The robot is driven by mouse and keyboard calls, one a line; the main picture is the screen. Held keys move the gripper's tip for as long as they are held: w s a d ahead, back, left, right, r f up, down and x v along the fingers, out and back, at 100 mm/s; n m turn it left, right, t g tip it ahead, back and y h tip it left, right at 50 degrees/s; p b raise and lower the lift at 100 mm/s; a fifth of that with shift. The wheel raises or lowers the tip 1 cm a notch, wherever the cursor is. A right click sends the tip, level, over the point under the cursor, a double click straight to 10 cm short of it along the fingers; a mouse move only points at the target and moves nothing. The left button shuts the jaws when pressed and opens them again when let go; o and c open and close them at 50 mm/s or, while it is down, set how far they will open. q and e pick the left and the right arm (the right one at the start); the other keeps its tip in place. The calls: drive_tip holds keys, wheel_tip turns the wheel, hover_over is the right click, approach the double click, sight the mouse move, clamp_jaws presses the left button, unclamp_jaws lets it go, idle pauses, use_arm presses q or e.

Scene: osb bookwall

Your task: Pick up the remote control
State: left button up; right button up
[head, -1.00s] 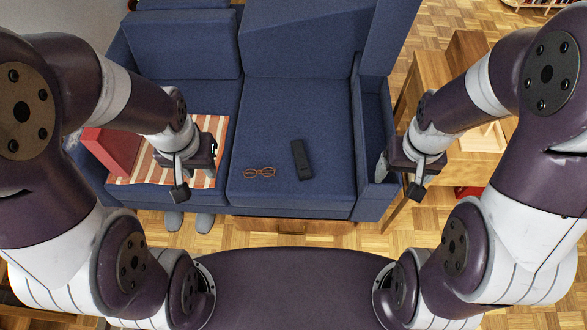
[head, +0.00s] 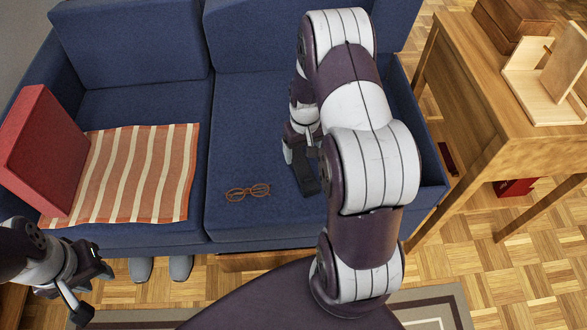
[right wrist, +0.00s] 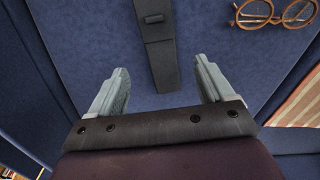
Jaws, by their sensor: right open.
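The black remote control (head: 305,179) lies on the right seat cushion of the blue sofa, partly hidden by my right arm in the head view. In the right wrist view the remote (right wrist: 158,45) lies lengthwise, its near end between the lines of the two fingers. My right gripper (right wrist: 161,72) is open and empty, with one finger on each side of the remote and apart from it. In the head view my right gripper (head: 302,146) is over the seat at the remote. My left gripper (head: 88,290) is at the lower left, in front of the sofa; its jaw opening is unclear.
Brown-framed glasses (head: 248,192) lie on the cushion left of the remote. A striped cloth (head: 138,175) and a red box-like object (head: 45,150) are on the left seat. The sofa's right armrest (head: 425,170) and a wooden table (head: 470,90) stand to the right.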

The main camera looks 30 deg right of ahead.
sight(303, 168)
wheel_tip(303, 168, down, 2)
drive_tip(key=shift+f, duration=0.15)
wheel_tip(303, 168, down, 5)
drive_tip(key=b, duration=0.3)
drive_tip(key=shift+a, duration=0.1)
drive_tip(key=c, duration=1.2)
